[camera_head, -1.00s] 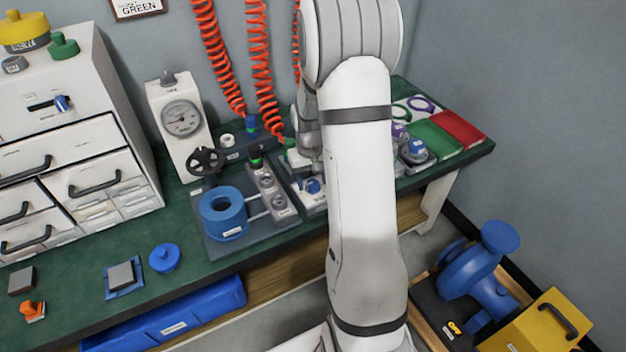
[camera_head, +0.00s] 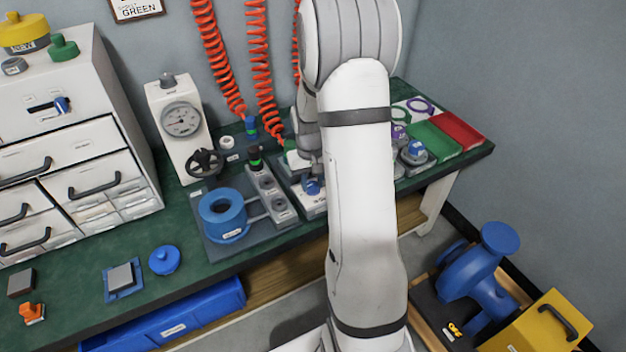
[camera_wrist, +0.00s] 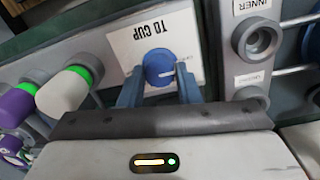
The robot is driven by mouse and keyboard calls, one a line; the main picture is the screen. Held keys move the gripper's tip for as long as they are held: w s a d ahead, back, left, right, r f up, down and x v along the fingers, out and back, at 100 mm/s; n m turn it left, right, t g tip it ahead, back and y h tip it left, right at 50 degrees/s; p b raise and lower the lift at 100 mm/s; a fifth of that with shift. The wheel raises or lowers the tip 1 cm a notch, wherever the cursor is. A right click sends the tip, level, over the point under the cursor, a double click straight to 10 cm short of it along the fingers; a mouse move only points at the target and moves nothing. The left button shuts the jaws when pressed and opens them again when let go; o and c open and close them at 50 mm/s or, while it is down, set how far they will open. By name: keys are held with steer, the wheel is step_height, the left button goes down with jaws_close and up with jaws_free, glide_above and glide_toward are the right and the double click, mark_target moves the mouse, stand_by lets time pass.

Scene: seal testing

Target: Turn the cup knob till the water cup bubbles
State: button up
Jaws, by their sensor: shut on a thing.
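The cup knob is a round blue knob with a white pointer line, on a white plate marked "TO CUP"; it shows in the wrist view (camera_wrist: 157,66) and in the head view (camera_head: 312,187). In the wrist view its pointer line lies toward the right. In the head view my arm comes down over the bench and hides much of the area around the knob. I cannot make out the water cup or any bubbles.
Left of the knob is a grey block with round ports (camera_wrist: 258,40), near a blue ring (camera_head: 222,213). A gauge with a black handwheel (camera_head: 205,162) stands behind. Red coiled hoses (camera_head: 262,80) hang at the back. Green and red trays (camera_head: 460,128) lie at the right.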

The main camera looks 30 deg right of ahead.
mark_target(312, 183)
steer(key=m, duration=0.6)
steer(key=shift+d, duration=0.1)
steer(key=m, duration=0.5)
steer(key=shift+m+p, duration=0.3)
steer(key=shift+p, duration=0.05)
stand_by(0.5)
steer(key=o, duration=1)
step_height(312, 183, up, 8)
steer(key=shift+w+f+p, duration=0.1)
steer(key=shift+w+p, duration=0.05)
steer(key=shift+p, duration=0.55)
